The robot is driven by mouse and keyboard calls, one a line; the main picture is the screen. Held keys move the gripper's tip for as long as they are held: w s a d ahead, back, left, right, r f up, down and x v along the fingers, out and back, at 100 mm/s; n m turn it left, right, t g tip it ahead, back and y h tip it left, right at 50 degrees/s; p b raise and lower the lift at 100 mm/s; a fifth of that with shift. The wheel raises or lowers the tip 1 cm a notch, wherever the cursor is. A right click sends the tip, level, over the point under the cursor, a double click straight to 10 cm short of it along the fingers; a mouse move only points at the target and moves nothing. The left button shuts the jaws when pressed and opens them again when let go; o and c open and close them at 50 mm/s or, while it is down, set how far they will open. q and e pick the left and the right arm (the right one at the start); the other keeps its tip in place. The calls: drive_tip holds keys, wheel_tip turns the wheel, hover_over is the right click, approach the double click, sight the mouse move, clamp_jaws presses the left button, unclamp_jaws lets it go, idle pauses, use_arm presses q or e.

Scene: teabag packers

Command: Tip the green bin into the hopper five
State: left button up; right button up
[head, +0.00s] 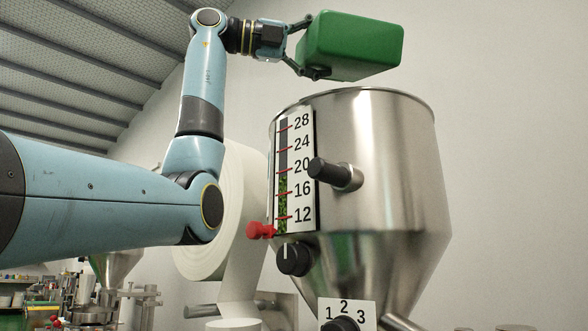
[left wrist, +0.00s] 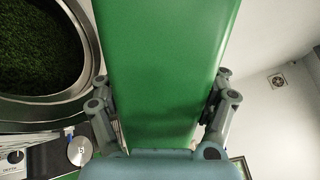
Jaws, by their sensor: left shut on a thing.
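The green bin (head: 350,45) is held up above the steel hopper (head: 385,150), a little clear of its rim, and looks slightly tilted. My left gripper (head: 309,47) is shut on the bin's left end. In the left wrist view the bin's green wall (left wrist: 168,70) runs between the two fingers (left wrist: 162,108). The hopper's open mouth (left wrist: 35,55) shows at the left there, with dark green leaf inside. The hopper's gauge (head: 296,170) shows green up to between 16 and 20. The bin's opening and contents cannot be seen. My right gripper is in neither view.
Another steel funnel (head: 112,268) is farther back. Space right of the bin is clear.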

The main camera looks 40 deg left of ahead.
sight(324, 66)
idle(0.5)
use_arm(q)
drive_tip(key=shift+f+n, duration=0.3)
drive_tip(key=shift+n, duration=0.2)
drive_tip(key=shift+f+b, duration=0.1)
drive_tip(key=shift+b, duration=0.2)
idle(0.5)
drive_tip(key=shift+f+n, duration=0.3)
drive_tip(key=shift+n, duration=0.2)
idle(0.9)
drive_tip(key=shift+f+n+b, duration=0.35)
drive_tip(key=shift+n+b, duration=0.1)
drive_tip(key=shift+n, duration=0.05)
drive_tip(key=shift+f, duration=0.1)
idle(0.8)
drive_tip(key=shift+w+a+f+n, duration=0.1)
drive_tip(key=shift+f+n, duration=0.25)
drive_tip(key=shift+n, duration=0.15)
